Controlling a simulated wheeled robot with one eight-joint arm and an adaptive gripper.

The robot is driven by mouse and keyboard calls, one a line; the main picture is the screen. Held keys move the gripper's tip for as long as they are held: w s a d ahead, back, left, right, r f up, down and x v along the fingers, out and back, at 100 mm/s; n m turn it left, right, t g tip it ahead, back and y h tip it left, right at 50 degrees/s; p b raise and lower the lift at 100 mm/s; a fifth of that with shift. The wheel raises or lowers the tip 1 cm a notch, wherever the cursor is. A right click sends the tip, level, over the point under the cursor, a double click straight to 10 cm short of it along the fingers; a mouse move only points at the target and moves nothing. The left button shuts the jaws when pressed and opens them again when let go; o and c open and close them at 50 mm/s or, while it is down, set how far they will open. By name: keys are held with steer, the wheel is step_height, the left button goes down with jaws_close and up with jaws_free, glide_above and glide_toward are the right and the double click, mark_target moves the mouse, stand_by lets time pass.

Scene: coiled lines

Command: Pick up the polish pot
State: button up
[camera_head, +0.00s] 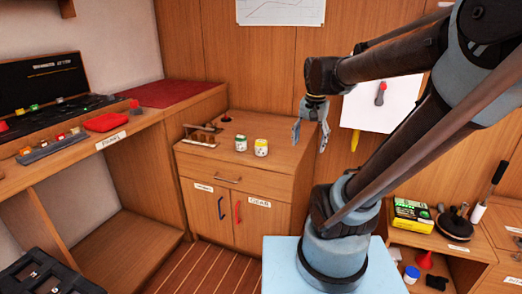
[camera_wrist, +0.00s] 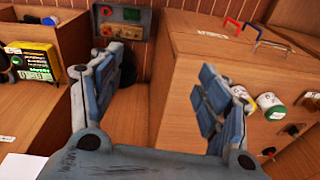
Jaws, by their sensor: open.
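I cannot tell which is the polish pot, as the labels are too small to read. Both pots also show at the right of the wrist view, close together (camera_wrist: 267,101). My gripper (camera_head: 310,138) is open and empty, fingers pointing down, to the right of both pots and apart from them. In the wrist view my gripper (camera_wrist: 160,68) has its fingers spread wide, with no pot between them.
The cabinet (camera_head: 237,184) also bears a small wooden rack (camera_head: 202,133) and a red-topped item (camera_head: 226,116) behind the pots. A yellow-green box (camera_head: 413,216) lies on the low unit at right. A workbench (camera_head: 125,136) stands at left. Floor shows before the cabinet.

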steer(key=w+a+r+m, duration=0.45)
steer(key=w+a, duration=0.25)
steer(key=w, duration=0.4)
steer(key=m+g, duration=0.1)
steer(key=m, duration=0.3)
glide_above(261, 141)
steer(key=f, duration=1.1)
steer(key=shift+w+d+f, duration=0.25)
steer(key=shift+w+d, duration=0.05)
steer(key=shift+d, duration=0.05)
steer(key=shift+s+a+f, duration=0.1)
steer(key=shift+a+f, duration=0.05)
steer(key=shift+f, duration=1.2)
steer(key=shift+s+a+f, duration=0.1)
steer(key=shift+a+f, duration=0.05)
steer(key=shift+f, duration=1.15)
steer(key=shift+c, duration=0.6)
steer(key=c, duration=1.2)
